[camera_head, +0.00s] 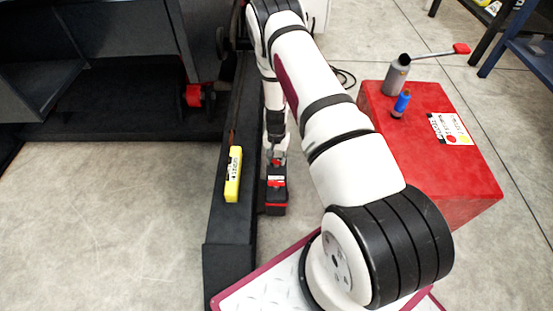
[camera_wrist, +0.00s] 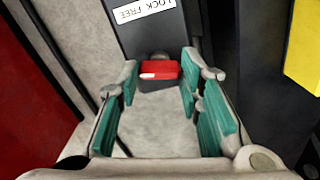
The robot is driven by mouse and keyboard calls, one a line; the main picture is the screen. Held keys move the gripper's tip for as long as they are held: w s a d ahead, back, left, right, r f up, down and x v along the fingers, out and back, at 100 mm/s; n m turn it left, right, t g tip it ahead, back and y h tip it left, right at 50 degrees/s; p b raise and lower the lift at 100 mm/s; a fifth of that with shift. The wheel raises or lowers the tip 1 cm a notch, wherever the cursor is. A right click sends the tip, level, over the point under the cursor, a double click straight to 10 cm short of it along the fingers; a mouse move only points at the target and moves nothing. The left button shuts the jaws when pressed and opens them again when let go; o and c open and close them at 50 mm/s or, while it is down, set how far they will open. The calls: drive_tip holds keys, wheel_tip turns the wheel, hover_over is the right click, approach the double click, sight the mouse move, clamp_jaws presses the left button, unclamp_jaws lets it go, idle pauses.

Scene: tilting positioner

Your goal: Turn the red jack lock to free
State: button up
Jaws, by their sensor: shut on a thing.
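The red jack lock (camera_wrist: 160,69) is a small red block with a pale patch on its left part, set on a dark post in the wrist view. A white label (camera_wrist: 142,10) reading "LOCK FREE" appears upside down above it. My gripper (camera_wrist: 160,76) has its teal-padded fingers on either side of the lock, shut on it at the fingertips. In the head view, my arm reaches down to a dark block with red trim (camera_head: 275,197) on the floor; the lock is hard to make out there.
A yellow pendant (camera_head: 233,174) lies on the dark beam (camera_head: 230,255) to the left of my gripper. A red cabinet (camera_head: 470,178) stands to the right, bearing a grey bottle (camera_head: 396,78) and a blue-and-orange item (camera_head: 401,102). Open floor lies at lower left.

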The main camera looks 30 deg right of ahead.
sight(276, 160)
drive_tip(key=shift+n, duration=1.5)
drive_tip(key=o, duration=1.2)
drive_tip(key=shift+c, duration=0.2)
wheel_tip(276, 160, up, 12)
